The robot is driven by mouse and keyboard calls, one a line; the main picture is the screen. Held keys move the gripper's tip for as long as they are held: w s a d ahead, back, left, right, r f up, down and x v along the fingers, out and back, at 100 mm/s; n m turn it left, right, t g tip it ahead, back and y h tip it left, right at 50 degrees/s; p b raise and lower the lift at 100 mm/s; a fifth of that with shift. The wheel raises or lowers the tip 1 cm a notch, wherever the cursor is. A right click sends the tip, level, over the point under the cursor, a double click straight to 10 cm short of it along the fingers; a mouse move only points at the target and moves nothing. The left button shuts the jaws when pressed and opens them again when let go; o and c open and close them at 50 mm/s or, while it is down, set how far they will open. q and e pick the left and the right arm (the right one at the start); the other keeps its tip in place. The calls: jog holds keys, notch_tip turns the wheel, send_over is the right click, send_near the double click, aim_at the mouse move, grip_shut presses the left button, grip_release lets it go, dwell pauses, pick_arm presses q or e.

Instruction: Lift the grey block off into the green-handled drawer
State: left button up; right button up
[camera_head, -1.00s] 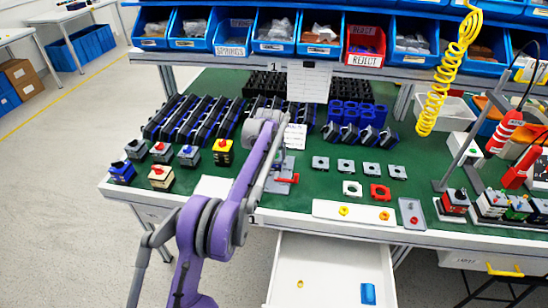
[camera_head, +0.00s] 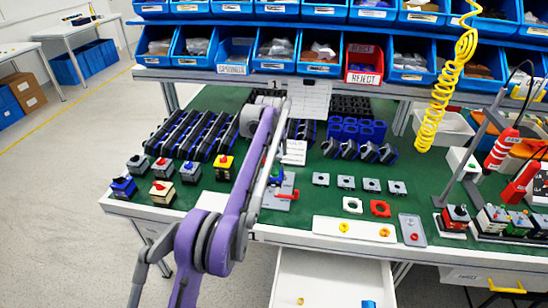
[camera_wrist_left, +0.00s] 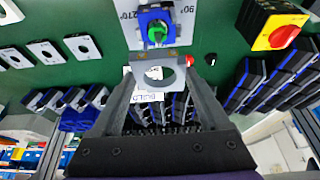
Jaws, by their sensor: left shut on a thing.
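My left gripper (camera_wrist_left: 160,68) is shut on a grey square piece with a round hole (camera_wrist_left: 151,78) in the left wrist view. A blue block with a green knob (camera_wrist_left: 156,29) stands just beyond it on a grey plate marked 90° and 270°. The blue block (camera_head: 276,173) also shows in the head view beside my left arm, which hides the left gripper there. A white drawer (camera_head: 325,270) is pulled open below the table's front edge. Its handle is out of frame, so I cannot tell its colour. The right gripper is not in view.
The green table (camera_head: 230,198) holds switch blocks at left, including a yellow one with a red knob (camera_head: 224,167), and grey plates (camera_head: 346,183) at right. A white tray (camera_head: 352,229) lies near the front edge. A yellow-handled drawer (camera_head: 505,288) is at the right. Blue bins line the shelf.

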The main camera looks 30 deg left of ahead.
pick_arm(q)
jog(key=shift+r, duration=0.2)
notch_tip(320, 180, up, 8)
jog(key=p, duration=0.5)
jog(key=shift+r, duration=0.2)
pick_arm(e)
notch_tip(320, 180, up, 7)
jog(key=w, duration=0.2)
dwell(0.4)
pick_arm(q)
jog(key=shift+f, duration=0.1)
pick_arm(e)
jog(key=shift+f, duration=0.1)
